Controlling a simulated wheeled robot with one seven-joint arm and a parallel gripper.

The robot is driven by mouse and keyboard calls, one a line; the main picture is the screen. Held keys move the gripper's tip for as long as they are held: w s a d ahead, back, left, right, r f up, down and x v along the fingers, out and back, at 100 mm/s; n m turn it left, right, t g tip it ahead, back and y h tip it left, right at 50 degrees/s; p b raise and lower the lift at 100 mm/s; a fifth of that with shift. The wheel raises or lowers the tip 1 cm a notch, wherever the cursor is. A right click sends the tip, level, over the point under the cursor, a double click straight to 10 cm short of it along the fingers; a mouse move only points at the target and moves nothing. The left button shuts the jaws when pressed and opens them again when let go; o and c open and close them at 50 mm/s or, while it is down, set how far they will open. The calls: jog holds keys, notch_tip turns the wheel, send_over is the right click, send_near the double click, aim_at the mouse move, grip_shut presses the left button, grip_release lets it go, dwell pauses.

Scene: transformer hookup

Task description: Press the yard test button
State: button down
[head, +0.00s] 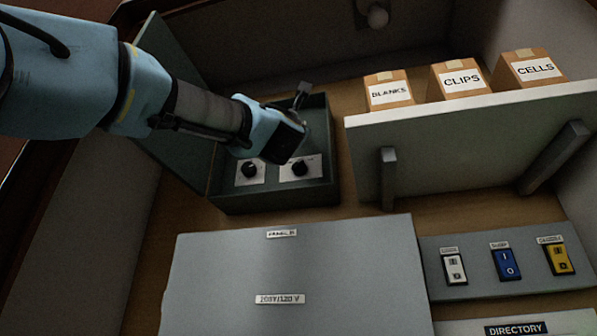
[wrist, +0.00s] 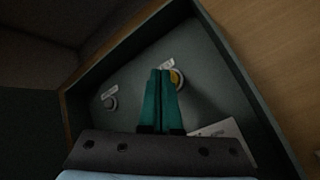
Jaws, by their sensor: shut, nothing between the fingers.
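An open dark green box (head: 273,198) stands on the wooden surface, its lid swung up to the left.
A round grey button or knob (wrist: 110,103) is left of the yellow one. Two black knobs (head: 250,169) (head: 299,167) sit on white plates near the box's front. Right are a shelf with labelled cartons (head: 461,83) and a switch panel (head: 505,285); a grey panel (head: 292,268) lies in front.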

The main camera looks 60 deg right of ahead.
jog(key=shift+d, duration=0.25)
dwell(0.5)
jog(key=shift+s+a+b, duration=0.2)
jog(key=shift+a+b, duration=0.35)
jog(key=shift+a, duration=0.25)
jog(key=shift+s+a+b, duration=0.25)
jog(key=shift+a+b, duration=0.15)
jog(key=shift+a, duration=0.4)
jog(key=shift+s+a+b, duration=0.3)
jog(key=shift+a+b, duration=0.1)
jog(key=shift+a, duration=0.4)
jog(key=shift+s+a+b, duration=0.25)
jog(key=shift+a+b, duration=0.15)
jog(key=shift+a, duration=0.4)
